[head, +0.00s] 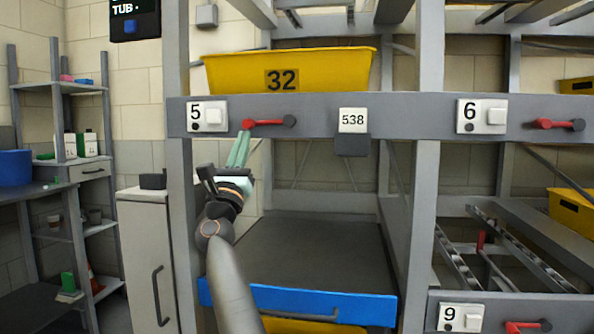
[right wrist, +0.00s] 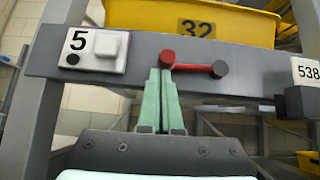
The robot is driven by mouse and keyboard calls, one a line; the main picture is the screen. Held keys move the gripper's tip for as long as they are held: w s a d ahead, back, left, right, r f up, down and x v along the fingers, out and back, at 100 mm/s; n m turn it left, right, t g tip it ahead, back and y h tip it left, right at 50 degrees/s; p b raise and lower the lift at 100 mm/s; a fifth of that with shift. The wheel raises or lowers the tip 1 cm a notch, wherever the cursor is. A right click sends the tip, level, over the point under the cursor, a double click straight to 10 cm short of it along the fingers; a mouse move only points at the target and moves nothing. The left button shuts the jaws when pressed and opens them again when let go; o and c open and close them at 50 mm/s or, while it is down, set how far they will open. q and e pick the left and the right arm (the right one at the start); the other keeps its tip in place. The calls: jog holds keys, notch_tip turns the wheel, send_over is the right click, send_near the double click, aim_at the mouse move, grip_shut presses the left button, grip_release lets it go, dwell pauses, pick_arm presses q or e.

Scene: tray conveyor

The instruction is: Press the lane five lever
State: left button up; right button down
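The lane five lever (head: 268,122) is a red handle with a dark pivot at its right end, lying horizontally on the grey beam beside the "5" plate (head: 208,116). In the right wrist view the lever (right wrist: 195,66) has its red knob at the left. My right gripper (head: 239,148) has pale green fingers, shut and empty, pointing up at the beam. In the right wrist view the fingertips (right wrist: 161,71) are just below the red knob; I cannot tell whether they touch it. My left gripper is out of view.
A yellow tray marked 32 (head: 288,71) sits above the beam. A "538" tag (head: 352,120) with a dark box is to the lever's right. Lane six has its own red lever (head: 555,124). A grey upright (head: 178,200) stands close left of my right arm.

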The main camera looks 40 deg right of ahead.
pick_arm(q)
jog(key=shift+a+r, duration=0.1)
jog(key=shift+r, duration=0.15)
pick_arm(e)
jog(key=shift+w+a+r, duration=0.1)
jog(key=shift+r, duration=0.3)
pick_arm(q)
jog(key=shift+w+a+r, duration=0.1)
pick_arm(e)
jog(key=shift+r, duration=0.15)
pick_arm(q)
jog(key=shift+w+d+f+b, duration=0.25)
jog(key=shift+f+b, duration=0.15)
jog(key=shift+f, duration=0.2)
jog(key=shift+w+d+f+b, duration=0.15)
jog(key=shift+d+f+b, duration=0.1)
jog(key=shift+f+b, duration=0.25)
pick_arm(e)
jog(key=s+a+f, duration=0.2)
jog(key=a+f, duration=0.5)
jog(key=f, duration=0.4)
jog(key=shift+s+f, duration=0.2)
jog(key=shift+s, duration=0.15)
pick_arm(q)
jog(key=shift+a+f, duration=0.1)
